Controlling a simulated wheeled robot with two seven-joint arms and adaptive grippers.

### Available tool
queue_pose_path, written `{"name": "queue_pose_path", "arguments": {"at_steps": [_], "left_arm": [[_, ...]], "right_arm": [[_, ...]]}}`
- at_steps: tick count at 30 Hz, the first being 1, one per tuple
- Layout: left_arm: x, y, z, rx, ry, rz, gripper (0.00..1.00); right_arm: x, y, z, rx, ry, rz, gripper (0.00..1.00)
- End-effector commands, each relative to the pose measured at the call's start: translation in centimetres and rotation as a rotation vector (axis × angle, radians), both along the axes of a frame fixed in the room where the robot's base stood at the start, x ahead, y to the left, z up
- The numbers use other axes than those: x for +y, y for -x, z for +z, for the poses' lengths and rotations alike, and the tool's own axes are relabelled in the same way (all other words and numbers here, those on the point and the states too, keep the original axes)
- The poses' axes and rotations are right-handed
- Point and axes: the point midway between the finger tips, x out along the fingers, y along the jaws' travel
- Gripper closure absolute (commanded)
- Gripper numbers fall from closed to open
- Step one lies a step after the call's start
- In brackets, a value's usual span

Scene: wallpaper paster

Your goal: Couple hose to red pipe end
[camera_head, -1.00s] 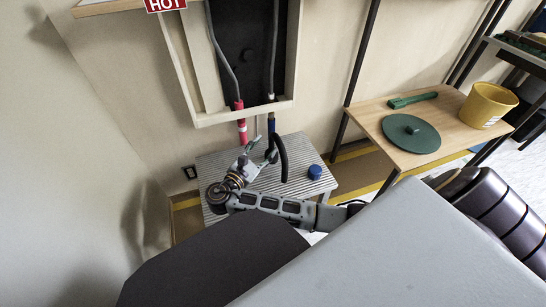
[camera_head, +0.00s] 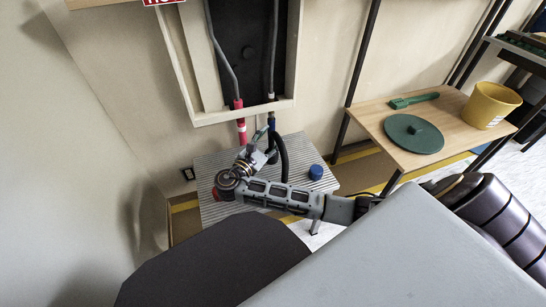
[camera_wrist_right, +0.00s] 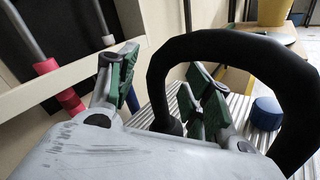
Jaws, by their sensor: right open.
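The red pipe end (camera_head: 241,128) hangs below the wall frame on the left, with a white band; it also shows at the left of the right wrist view (camera_wrist_right: 58,84). The black hose (camera_head: 284,158) arches just right of my right gripper (camera_head: 266,147). In the right wrist view the hose (camera_wrist_right: 285,75) forms a large loop, and one end drops between the green-padded fingers (camera_wrist_right: 160,92). The fingers are spread; I cannot tell whether they touch the hose. The blue pipe (camera_head: 271,124) hangs right of the red one, partly hidden by the gripper. My left gripper is out of view.
The ribbed metal table (camera_head: 325,183) stands under the pipes and holds a blue cap (camera_head: 316,172). A red object (camera_head: 217,194) shows partly behind my wrist. The wooden bench (camera_head: 375,117) at right holds a green disc (camera_head: 413,134) and a yellow bucket (camera_head: 490,104).

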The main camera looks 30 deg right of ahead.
Motion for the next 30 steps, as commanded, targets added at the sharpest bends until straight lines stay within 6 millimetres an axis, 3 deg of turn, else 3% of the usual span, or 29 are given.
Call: {"name": "queue_pose_path", "arguments": {"at_steps": [7, 19, 30], "left_arm": [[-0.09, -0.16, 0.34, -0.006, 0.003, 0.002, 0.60], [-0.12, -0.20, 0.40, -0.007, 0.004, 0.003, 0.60], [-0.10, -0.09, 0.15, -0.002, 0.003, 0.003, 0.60]], "right_arm": [[0.03, 0.01, -0.01, 0.000, 0.000, 0.000, 0.50], [0.03, 0.02, -0.04, 0.000, -0.001, 0.000, 1.00], [0.04, -0.02, 0.03, -0.002, 0.000, 0.001, 1.00]]}}
